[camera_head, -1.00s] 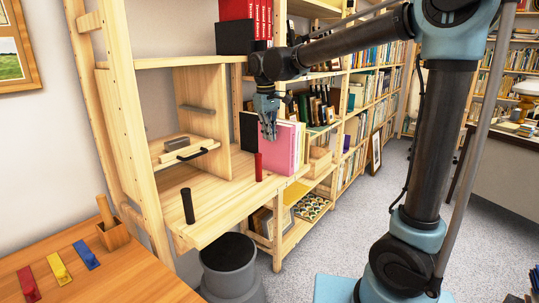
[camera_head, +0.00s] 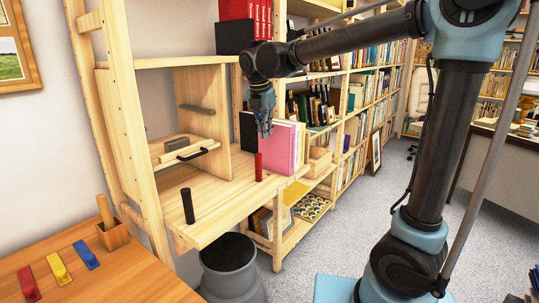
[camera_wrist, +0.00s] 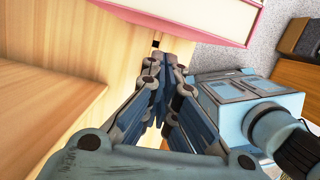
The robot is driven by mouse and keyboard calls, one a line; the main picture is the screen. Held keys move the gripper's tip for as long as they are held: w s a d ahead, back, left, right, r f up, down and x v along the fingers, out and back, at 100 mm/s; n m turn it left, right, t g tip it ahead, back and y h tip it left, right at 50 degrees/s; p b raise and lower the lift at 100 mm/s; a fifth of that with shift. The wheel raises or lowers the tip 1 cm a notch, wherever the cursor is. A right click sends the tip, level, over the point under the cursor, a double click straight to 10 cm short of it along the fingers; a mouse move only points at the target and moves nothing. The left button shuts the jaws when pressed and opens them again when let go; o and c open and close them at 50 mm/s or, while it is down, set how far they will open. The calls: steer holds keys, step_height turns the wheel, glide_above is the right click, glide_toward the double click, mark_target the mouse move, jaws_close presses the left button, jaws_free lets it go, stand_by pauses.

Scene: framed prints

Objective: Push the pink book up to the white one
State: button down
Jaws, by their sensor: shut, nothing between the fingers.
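The pink book (camera_head: 280,148) stands upright on the wooden shelf board. A white book (camera_head: 298,146) stands just to its right; the gap between them cannot be judged from here. My gripper (camera_head: 265,134) is shut and empty, pointing down at the left upper edge of the pink book; whether it touches is unclear. In the wrist view my fingers (camera_wrist: 166,92) are together, and the pink book (camera_wrist: 150,17) crosses the top, with its pale page edges showing, apart from the fingers in the picture.
Black books (camera_head: 247,132) stand left of my gripper. A red cylinder (camera_head: 258,167) and a black cylinder (camera_head: 188,206) stand on the board (camera_head: 225,205). The board's front is mostly clear.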

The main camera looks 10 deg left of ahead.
mark_target(273, 159)
steer(key=shift+n, duration=0.5)
steer(key=x, duration=1)
steer(key=shift+w, duration=0.1)
steer(key=shift+w+d, duration=0.25)
steer(key=shift+w, duration=0.75)
